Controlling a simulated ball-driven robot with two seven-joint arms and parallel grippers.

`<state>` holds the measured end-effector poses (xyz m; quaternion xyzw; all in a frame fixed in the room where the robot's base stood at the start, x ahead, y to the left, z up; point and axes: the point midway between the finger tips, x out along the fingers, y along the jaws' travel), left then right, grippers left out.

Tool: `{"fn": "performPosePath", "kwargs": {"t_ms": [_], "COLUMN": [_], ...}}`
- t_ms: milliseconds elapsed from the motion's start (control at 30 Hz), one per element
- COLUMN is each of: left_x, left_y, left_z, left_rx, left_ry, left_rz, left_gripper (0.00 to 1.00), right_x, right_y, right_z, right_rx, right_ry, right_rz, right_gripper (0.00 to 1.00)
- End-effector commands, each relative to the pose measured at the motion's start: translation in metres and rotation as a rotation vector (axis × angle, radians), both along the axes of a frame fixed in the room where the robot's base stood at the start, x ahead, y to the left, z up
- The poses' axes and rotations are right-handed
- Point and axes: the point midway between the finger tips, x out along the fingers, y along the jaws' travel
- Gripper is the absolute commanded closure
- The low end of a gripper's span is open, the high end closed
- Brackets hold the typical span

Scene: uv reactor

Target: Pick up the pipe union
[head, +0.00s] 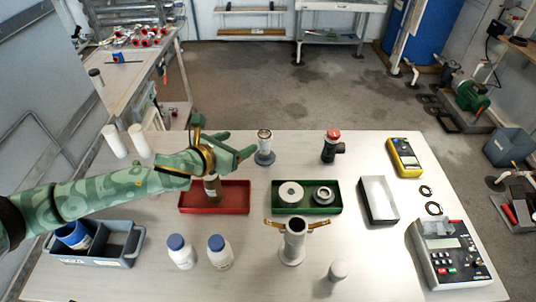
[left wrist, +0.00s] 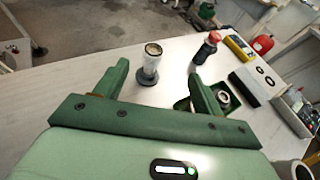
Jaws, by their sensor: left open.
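An upright pale cylindrical fitting with a wider grey collar at its foot (head: 264,147) stands on the table behind the trays. It looks like the pipe union, though I cannot be sure. It also shows in the left wrist view (left wrist: 150,60), upright and beyond the gap between my fingers. My left gripper (head: 241,145) is open and empty, to the left of the fitting and apart from it. Its two green fingers also show in the left wrist view (left wrist: 158,74). My right gripper is not in view.
A red tray (head: 240,207) lies below my left gripper, with a brownish cylinder (head: 212,189) partly hidden there. A green tray (head: 334,208) holds a white disc and a ring. A red-capped black fitting (head: 332,146) stands to the right. A winged metal pipe (head: 293,245) stands in front.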

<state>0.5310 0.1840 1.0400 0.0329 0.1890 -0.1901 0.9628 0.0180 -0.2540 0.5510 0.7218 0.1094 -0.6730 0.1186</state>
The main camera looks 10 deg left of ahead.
Motion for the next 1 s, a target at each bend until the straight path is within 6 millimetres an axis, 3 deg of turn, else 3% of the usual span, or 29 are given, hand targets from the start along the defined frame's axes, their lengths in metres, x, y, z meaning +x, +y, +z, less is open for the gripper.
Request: {"fn": "performPosePath", "kwargs": {"t_ms": [33, 67, 267, 600, 833, 1000], "left_x": [0.001, 0.002, 0.017, 0.084, 0.101, 0.124], "left_y": [0.001, 0.001, -0.004, -0.032, -0.038, -0.045], "left_z": [-0.022, -0.026, -0.035, -0.066, -0.073, -0.091], "left_rx": [0.005, 0.007, 0.011, 0.010, 0.010, 0.008], "left_ry": [0.006, 0.006, 0.004, 0.006, 0.006, 0.008], "left_rz": [-0.002, -0.003, -0.003, -0.003, -0.003, -0.003], "left_gripper": [0.31, 0.31, 0.31, 0.31, 0.31, 0.31], "right_x": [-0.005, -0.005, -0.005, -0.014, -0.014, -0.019], "right_y": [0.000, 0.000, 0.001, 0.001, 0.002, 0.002], "right_z": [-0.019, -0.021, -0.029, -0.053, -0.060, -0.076], "right_rx": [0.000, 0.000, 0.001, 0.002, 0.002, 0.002], "right_ry": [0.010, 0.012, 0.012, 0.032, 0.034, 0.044], "right_rz": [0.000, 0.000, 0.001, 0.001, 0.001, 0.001], "right_gripper": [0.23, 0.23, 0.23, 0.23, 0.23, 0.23]}}
